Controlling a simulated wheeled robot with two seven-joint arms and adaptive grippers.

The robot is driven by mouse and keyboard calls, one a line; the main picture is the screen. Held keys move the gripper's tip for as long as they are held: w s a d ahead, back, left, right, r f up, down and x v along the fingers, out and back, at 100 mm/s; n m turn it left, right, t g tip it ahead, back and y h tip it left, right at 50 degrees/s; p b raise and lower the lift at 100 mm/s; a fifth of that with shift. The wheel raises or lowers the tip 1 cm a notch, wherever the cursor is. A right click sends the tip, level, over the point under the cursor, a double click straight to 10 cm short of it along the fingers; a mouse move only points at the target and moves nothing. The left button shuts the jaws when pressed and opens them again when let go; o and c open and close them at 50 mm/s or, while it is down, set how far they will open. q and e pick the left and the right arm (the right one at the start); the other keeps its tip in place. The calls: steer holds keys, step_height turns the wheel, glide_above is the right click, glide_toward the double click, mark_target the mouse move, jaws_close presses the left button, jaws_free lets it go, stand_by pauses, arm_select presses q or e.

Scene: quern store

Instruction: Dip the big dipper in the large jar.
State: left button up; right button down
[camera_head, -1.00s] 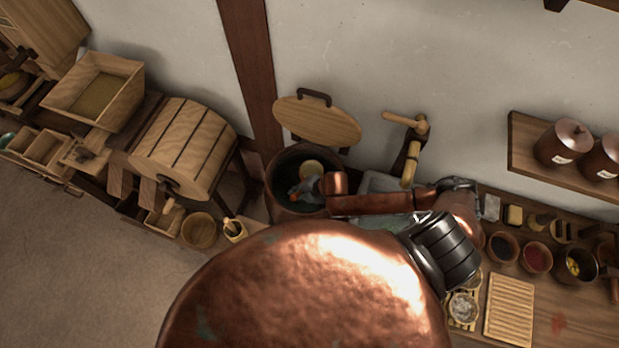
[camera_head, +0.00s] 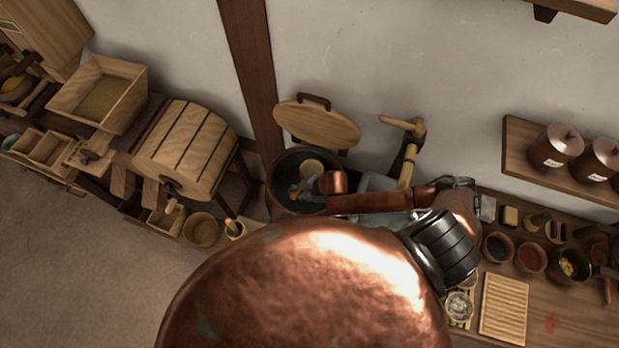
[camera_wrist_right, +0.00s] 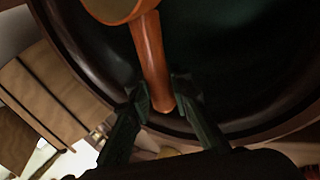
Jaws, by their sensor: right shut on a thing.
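The large jar (camera_head: 274,204) is dark brown, round and uncovered, with a dark inside, near the picture's middle in the head view. Its curved rim (camera_wrist_right: 72,72) also crosses the right wrist view. My right gripper (camera_head: 304,188) is at the jar's mouth. In the wrist view it (camera_wrist_right: 161,96) is shut on the orange-brown handle of the big dipper (camera_wrist_right: 150,55). The dipper's round cup (camera_wrist_right: 112,8) is at the top edge there, partly cut off. In the head view the pale cup (camera_head: 312,168) shows within the jar's mouth; its depth is unclear. My left gripper is out of sight.
A round wooden lid (camera_head: 318,126) stands against the wall behind the jar. A slatted wooden drum (camera_head: 185,147) is to its left. Small bowls (camera_head: 498,247) and a ribbed board (camera_head: 504,306) lie on the bench at right. My own copper arm hides the front middle.

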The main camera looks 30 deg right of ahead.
steer(key=shift+r+p, duration=0.4)
steer(key=shift+r, duration=0.2)
steer(key=shift+r+p, duration=0.3)
steer(key=shift+p, duration=0.2)
steer(key=shift+r+t+h+p, duration=0.3)
steer(key=shift+t+h+p, duration=0.05)
steer(key=shift+t+h, duration=0.05)
steer(key=shift+r, duration=0.25)
steer(key=shift+r+p, duration=0.15)
steer(key=shift+p, duration=0.25)
